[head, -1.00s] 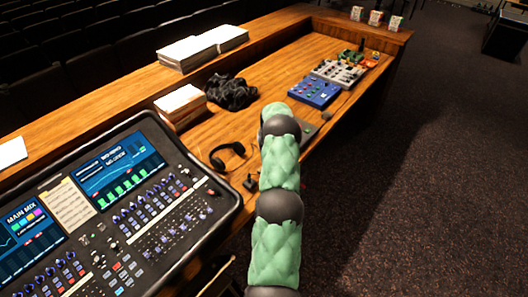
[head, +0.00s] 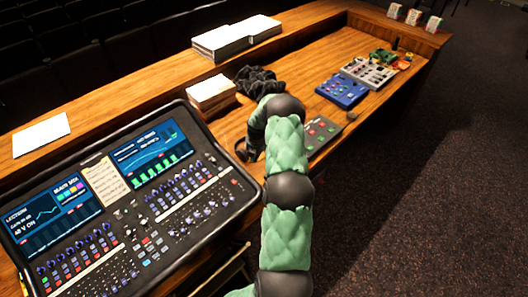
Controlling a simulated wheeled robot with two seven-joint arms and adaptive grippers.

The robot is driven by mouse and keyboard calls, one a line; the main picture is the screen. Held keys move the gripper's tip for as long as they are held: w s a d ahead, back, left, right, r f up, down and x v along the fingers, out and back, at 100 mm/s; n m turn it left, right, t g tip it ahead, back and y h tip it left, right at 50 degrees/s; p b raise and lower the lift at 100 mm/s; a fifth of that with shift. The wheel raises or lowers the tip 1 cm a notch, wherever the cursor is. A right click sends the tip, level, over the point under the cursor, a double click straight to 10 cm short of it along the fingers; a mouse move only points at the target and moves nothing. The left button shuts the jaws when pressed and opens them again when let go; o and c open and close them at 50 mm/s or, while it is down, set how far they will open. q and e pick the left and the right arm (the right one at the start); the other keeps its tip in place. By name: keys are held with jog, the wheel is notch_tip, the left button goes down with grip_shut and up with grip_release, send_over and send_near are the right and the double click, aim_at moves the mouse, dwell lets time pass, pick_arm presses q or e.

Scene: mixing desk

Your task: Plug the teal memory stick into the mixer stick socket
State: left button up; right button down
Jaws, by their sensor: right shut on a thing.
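The mixer (head: 135,210) is a large dark console with two lit screens, knobs and faders, at the lower left in the head view. My right arm rises from the bottom and bends over at the top. My right gripper (head: 243,153) is small and dark, beside the mixer's upper right corner. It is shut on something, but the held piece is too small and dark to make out. I cannot see the teal memory stick's colour anywhere. I cannot make out the stick socket on the mixer. My left gripper is not in view.
Paper stacks (head: 212,93) and a black cable heap (head: 256,80) lie behind the gripper. A grey button box (head: 322,132), a blue box (head: 342,90) and a light grey box (head: 368,73) stand to the right. Wooden desk (head: 300,78) shows bare between them.

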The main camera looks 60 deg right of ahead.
jog(key=w+a, duration=0.1)
jog(key=a, duration=0.1)
jog(key=w+a+r+p, duration=0.1)
jog(key=w+a, duration=0.1)
jog(key=a, duration=0.1)
jog(key=w+a, duration=0.2)
jog(key=shift+a+r+p, duration=0.15)
jog(key=shift+r+p, duration=0.15)
jog(key=shift+p, duration=0.1)
jog(key=w+a+r+p, duration=0.1)
jog(key=w+a+r, duration=0.1)
jog(key=w+a, duration=0.85)
jog(key=w+a+r, duration=0.3)
jog(key=w+a, duration=0.4)
jog(key=a, duration=0.7)
jog(key=w+a+r+p, duration=0.1)
jog(key=w+a+r, duration=0.1)
jog(key=w+a, duration=0.85)
jog(key=f+b, duration=0.2)
jog(key=a+f+b, duration=0.1)
jog(key=f+b, duration=0.1)
jog(key=a+f+b, duration=0.1)
jog(key=f+b, duration=0.1)
jog(key=shift+s+f, duration=0.4)
jog(key=shift+w+d+f+b, duration=0.1)
jog(key=shift+f+b, duration=0.6)
jog(key=shift+f, duration=0.2)
jog(key=shift+w+f+b, duration=0.1)
jog(key=shift+f+b, duration=0.8)
jog(key=shift+b, duration=0.05)
